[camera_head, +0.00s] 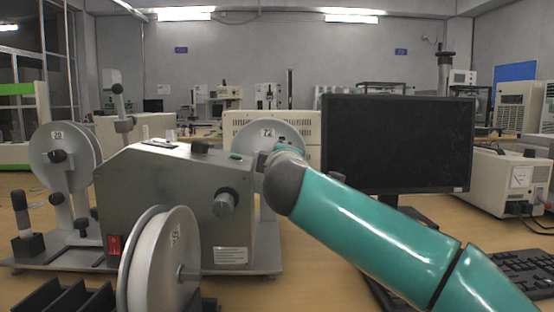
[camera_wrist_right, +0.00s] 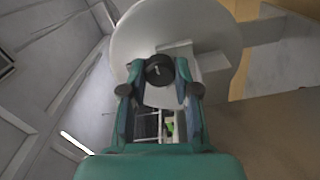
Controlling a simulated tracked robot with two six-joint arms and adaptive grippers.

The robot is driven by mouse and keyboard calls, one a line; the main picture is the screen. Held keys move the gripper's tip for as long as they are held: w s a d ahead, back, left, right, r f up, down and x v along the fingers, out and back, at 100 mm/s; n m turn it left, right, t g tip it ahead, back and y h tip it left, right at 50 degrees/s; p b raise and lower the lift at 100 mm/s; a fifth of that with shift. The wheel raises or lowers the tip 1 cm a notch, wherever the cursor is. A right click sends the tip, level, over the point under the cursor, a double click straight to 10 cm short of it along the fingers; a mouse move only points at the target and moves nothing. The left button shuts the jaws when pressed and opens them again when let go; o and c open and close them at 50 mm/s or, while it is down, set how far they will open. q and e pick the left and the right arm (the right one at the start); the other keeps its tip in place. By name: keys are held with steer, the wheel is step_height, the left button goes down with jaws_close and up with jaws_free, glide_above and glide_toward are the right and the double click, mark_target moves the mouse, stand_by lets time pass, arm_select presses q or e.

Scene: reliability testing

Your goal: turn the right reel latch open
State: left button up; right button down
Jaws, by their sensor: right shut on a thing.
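The right reel (camera_head: 270,131) is a pale grey disc with a small number label, mounted behind the right end of the grey metal machine (camera_head: 175,195). My teal right arm covers its lower part in the head view. In the right wrist view the reel (camera_wrist_right: 225,40) fills the upper middle. The right reel latch (camera_wrist_right: 158,70), a round black knob at the reel's hub, sits between the fingertips of my right gripper (camera_wrist_right: 158,76), which is shut on it. The latch is hidden by my arm in the head view. My left gripper is not in view.
A left reel (camera_head: 60,150) is mounted at the machine's left end. A loose-looking reel (camera_head: 165,262) stands upright in front, by a black slotted rack (camera_head: 65,297). A black monitor (camera_head: 398,143) stands right of the machine, with a keyboard (camera_head: 520,270) at the right edge.

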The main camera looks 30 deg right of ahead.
steer(key=shift+f, duration=0.1)
steer(key=c, duration=0.8)
jaws_free()
steer(key=shift+d, duration=0.1)
steer(key=shift+c, duration=0.2)
steer(key=v, duration=1.2)
